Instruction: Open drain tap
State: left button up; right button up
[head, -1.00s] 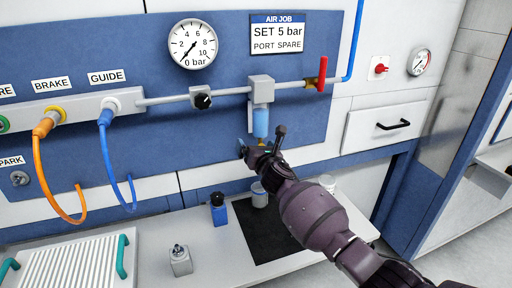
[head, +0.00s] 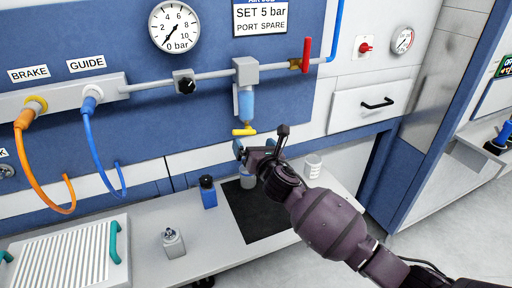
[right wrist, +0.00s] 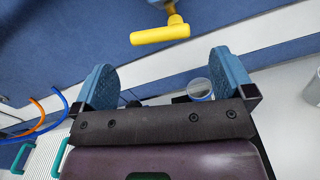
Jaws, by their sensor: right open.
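The drain tap has a yellow bar handle (head: 244,132) and hangs under the blue filter bowl (head: 246,103) on the panel's air pipe. The handle lies roughly crosswise in the head view. In the right wrist view the yellow handle (right wrist: 160,35) is beyond the fingertips, centred between them. My right gripper (head: 254,149) is open and empty, just below the tap and apart from it. Its two blue finger pads show in the right wrist view (right wrist: 163,62). My left gripper is not in view.
A cup (head: 248,178) stands on the black mat (head: 262,216) below my gripper, with a blue bottle (head: 208,192) to its left. A red lever (head: 306,55) is on the pipe at right. Orange (head: 70,190) and blue hoses (head: 104,150) hang at left.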

jog(key=shift+s+d, duration=0.2)
jog(key=shift+s, duration=0.4)
jog(key=shift+c, duration=0.5)
